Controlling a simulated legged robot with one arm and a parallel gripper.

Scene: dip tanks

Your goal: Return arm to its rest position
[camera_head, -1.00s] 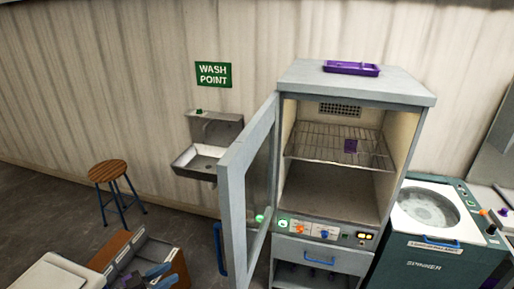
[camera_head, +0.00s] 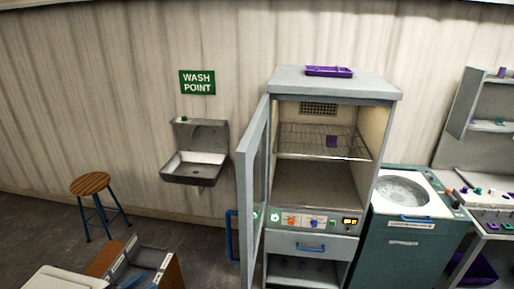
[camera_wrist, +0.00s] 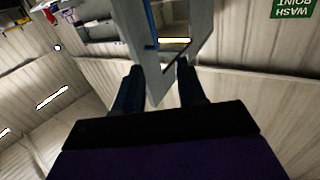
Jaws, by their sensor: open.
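My gripper (camera_wrist: 158,88) shows in the wrist view with its two dark fingers apart and nothing between them. The wrist view is turned over, with the wash point sign upside down at the top right. The grey edge of the cabinet door shows beyond the fingers there. In the head view my gripper is not clearly seen; parts of my body show at the bottom left.
The drying cabinet (camera_head: 284,245) stands with its glass door (camera_head: 252,190) swung open to the left. A purple piece (camera_head: 331,141) is on its wire shelf, and a purple tray (camera_head: 329,71) lies on top. A sink (camera_head: 193,170), a stool (camera_head: 91,185) and a spinner (camera_head: 408,250) stand nearby.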

